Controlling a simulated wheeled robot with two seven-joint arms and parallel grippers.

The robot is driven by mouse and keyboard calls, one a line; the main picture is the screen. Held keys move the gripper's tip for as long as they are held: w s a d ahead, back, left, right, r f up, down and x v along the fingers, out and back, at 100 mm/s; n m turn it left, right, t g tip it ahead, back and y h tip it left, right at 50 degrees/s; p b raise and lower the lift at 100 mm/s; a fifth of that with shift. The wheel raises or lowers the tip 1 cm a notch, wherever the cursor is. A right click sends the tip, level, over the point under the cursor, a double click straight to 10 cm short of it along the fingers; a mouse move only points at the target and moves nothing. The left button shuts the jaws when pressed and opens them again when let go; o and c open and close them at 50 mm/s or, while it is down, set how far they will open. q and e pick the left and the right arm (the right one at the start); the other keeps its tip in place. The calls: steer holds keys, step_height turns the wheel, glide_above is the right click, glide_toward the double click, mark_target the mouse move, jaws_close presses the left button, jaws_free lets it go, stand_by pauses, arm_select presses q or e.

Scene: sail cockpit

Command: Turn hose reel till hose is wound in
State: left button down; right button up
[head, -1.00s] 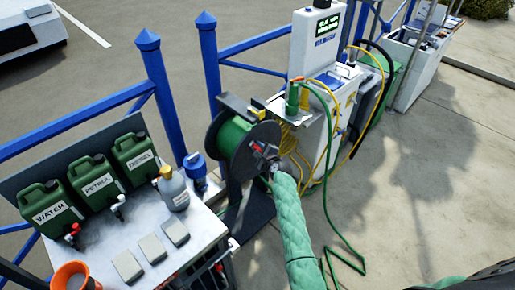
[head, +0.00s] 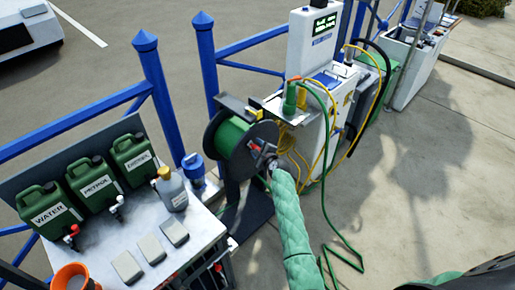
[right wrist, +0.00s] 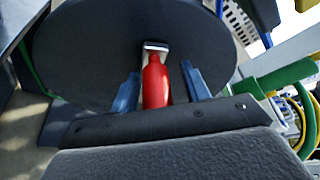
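The hose reel (head: 228,140) stands between the white bench and the white pump cabinet, with green hose wound on its drum and a dark round side plate. My right gripper (head: 262,158) is at the side plate. In the right wrist view the red crank handle (right wrist: 155,84) stands out from the dark plate (right wrist: 90,50). The blue fingers of my right gripper (right wrist: 160,88) are on either side of the handle, with a visible gap on its right side. Green hose (head: 345,245) trails on the ground right of my arm. My left gripper is not in view.
The bench (head: 100,250) at left carries green cans (head: 48,205), a grey bottle (head: 171,190) and an orange cup (head: 73,280). The pump cabinet (head: 318,100) with a green nozzle (head: 290,97) and yellow hose is behind the reel. Open concrete lies at right.

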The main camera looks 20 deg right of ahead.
steer(key=shift+s, duration=0.3)
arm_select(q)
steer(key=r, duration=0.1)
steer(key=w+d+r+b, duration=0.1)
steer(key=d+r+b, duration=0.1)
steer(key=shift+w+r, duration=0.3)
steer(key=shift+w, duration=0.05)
arm_select(e)
steer(key=v, duration=0.7)
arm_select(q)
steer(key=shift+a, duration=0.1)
arm_select(e)
steer(key=shift+d, duration=0.1)
